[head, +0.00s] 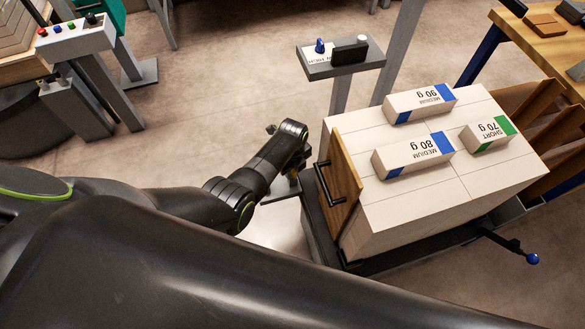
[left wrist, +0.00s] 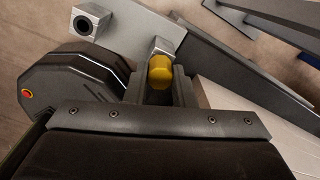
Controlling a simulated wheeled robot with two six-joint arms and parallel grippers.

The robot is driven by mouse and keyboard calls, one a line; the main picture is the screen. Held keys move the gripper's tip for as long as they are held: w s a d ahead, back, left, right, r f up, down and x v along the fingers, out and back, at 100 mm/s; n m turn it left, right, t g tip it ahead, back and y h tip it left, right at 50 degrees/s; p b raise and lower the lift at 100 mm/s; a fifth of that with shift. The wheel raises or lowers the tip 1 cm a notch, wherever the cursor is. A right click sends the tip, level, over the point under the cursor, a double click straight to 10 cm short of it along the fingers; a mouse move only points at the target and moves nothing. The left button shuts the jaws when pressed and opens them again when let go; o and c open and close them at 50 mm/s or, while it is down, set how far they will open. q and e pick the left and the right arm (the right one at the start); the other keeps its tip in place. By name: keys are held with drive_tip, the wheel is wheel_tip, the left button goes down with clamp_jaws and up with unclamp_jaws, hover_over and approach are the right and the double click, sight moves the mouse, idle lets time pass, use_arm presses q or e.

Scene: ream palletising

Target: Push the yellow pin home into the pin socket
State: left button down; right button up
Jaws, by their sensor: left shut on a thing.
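The yellow pin (left wrist: 160,72) shows in the left wrist view as a rounded yellow end between the two grey fingers of my left gripper (left wrist: 159,92). My left gripper is shut on it. A light grey block (left wrist: 168,33) lies just beyond the pin; I cannot tell whether the pin touches it. A square grey piece with a dark round hole (left wrist: 84,25), which looks like a socket, is at the upper left, apart from the pin. In the head view my left gripper (head: 288,178) is beside the cart's left end, mostly hidden by its wrist. My right gripper is not in view.
A cart stacked with white reams (head: 400,225) stands at the right, with a wooden end board (head: 343,175) and black handle. Labelled reams (head: 413,152) lie on top. A small grey stand (head: 318,68) is behind, and a button console (head: 75,38) is far left. Floor between is clear.

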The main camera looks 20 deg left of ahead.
sight(293, 171)
use_arm(q)
drive_tip(key=shift+f, duration=0.25)
drive_tip(key=c, duration=1.1)
unclamp_jaws()
drive_tip(key=shift+c, duration=0.2)
drive_tip(key=shift+r, duration=0.55)
wheel_tip(293, 171, up, 16)
drive_tip(key=p, duration=0.4)
drive_tip(key=shift+r, duration=0.15)
